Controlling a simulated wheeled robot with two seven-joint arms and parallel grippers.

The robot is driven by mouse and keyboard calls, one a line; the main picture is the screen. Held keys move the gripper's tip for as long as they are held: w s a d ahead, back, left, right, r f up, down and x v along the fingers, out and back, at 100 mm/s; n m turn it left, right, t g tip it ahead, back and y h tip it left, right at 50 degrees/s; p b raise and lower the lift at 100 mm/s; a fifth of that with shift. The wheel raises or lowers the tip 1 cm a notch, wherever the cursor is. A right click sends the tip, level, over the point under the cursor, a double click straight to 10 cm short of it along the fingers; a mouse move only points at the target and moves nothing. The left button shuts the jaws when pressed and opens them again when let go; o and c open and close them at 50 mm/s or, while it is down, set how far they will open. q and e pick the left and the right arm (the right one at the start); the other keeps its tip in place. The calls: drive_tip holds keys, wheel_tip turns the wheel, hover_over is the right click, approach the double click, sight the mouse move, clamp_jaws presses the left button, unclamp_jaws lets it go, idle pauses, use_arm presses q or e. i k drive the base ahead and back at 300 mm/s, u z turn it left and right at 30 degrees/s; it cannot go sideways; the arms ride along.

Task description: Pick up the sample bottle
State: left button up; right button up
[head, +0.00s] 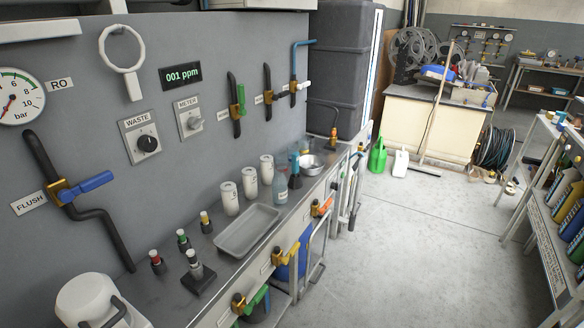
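A clear, bluish bottle (280,187) stands upright on the grey counter (218,272), right of three white lidded containers; it looks most like the sample bottle. Small capped vials also stand on the counter: one with a red band (157,263), one with a green band (183,241) and one with a yellow cap (205,223). A pale-capped vial (195,262) stands in a dark square holder. I cannot tell for sure which of these is meant. Neither of my grippers is in the head view.
A shallow grey tray (247,231) lies in front of the white containers (229,198). A teal bottle (294,164) and metal bowl (311,165) stand farther back. Valves with coloured handles line the counter's front edge. The floor (400,245) to the right is clear.

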sight(279, 181)
drive_tip(key=z, duration=0.95)
drive_tip(key=i, duration=0.8)
drive_tip(key=u, duration=1.35)
